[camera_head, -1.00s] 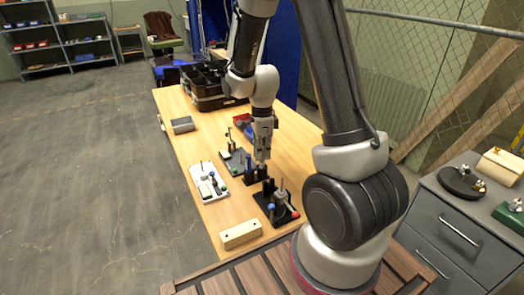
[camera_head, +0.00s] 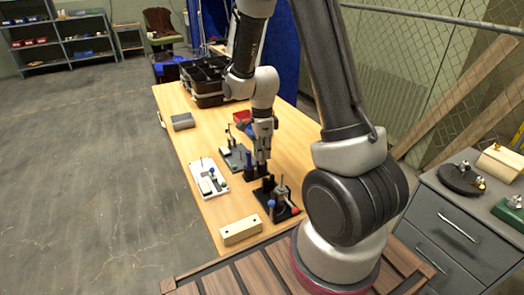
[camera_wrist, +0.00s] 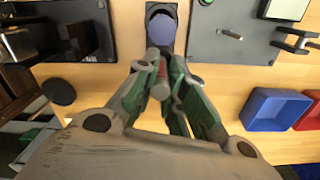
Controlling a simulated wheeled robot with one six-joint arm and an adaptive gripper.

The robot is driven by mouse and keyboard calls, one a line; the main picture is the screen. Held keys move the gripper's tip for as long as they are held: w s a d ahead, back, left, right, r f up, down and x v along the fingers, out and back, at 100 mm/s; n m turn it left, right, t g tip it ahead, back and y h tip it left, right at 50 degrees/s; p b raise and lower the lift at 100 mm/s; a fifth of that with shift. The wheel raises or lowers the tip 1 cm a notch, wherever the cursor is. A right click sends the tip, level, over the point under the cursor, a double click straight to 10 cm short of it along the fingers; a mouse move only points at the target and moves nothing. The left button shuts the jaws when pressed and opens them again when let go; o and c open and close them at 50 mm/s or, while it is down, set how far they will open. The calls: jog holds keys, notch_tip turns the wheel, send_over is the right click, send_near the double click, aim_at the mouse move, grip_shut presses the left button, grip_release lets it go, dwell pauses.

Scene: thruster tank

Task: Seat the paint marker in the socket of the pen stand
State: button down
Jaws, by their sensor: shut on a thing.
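My gripper (camera_wrist: 166,85) is shut on the paint marker (camera_wrist: 154,58), a slim grey cylinder with a red part between the fingers in the wrist view. Just beyond the fingertips is a dark upright holder with a blue round top (camera_wrist: 160,28), which I take to be the pen stand. I cannot tell whether the marker touches it, and no socket opening shows clearly. In the head view my gripper (camera_head: 262,163) points down beside the small dark stand (camera_head: 252,175) on the table, and the marker cannot be made out there.
A black fixture with a red-ended handle (camera_head: 280,206) stands nearer me on the wooden table (camera_head: 200,150). A white-based fixture (camera_head: 205,180) is to the left, with a wooden block (camera_head: 240,232) in front. In the wrist view a blue bin (camera_wrist: 275,108) lies right.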

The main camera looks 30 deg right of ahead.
jog(key=c, duration=1.4)
grip_release()
notch_tip(320, 180, up, 16)
